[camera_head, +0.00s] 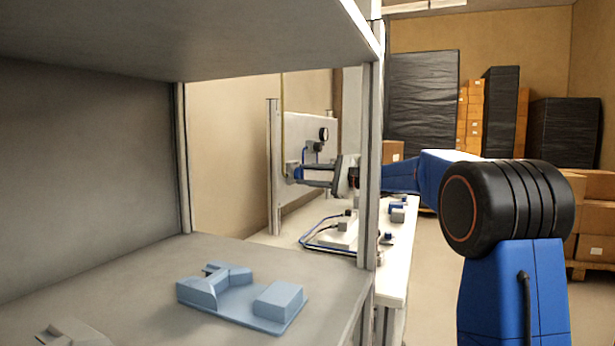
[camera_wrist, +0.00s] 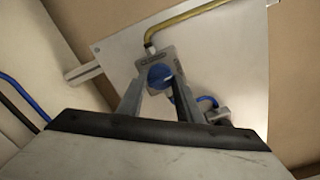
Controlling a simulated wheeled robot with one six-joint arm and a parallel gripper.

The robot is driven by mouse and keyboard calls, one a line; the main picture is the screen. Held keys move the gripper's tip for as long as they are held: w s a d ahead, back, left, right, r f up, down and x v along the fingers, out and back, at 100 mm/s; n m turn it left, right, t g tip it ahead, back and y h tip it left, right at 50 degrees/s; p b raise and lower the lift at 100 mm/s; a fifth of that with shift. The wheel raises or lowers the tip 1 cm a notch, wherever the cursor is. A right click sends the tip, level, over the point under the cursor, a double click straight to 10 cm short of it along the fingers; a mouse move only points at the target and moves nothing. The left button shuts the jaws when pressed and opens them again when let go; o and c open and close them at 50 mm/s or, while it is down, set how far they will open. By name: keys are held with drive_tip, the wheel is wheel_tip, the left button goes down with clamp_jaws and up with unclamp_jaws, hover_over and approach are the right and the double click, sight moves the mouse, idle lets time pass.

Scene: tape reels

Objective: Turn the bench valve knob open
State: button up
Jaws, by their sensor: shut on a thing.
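The valve knob (camera_wrist: 160,76) is round and blue in the wrist view, on a grey valve body (camera_wrist: 154,54) fixed to a pale upright panel (camera_wrist: 235,60). My gripper (camera_wrist: 160,88) has its two fingers on either side of the knob and is shut on it. In the head view my gripper (camera_head: 308,177) reaches the panel (camera_head: 318,130) from the right, at the valve's place. The knob is largely hidden there by the fingers. The knob's exact turn angle is hard to tell.
A brass pipe (camera_wrist: 185,18) runs from the valve body. A gauge (camera_head: 323,134) sits above my gripper. The white bench (camera_head: 395,255) below holds small fixtures and blue cables. A grey shelf post (camera_head: 369,150) stands near my arm. A pale blue part (camera_head: 240,295) lies on the shelf.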

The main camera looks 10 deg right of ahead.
drive_tip(key=shift+f+m, duration=0.15)
drive_tip(key=shift+m, duration=0.35)
drive_tip(key=o, duration=1)
drive_tip(key=shift+d, duration=0.1)
drive_tip(key=shift+o, duration=0.2)
drive_tip(key=v, duration=1.7)
drive_tip(key=shift+s+d, duration=0.15)
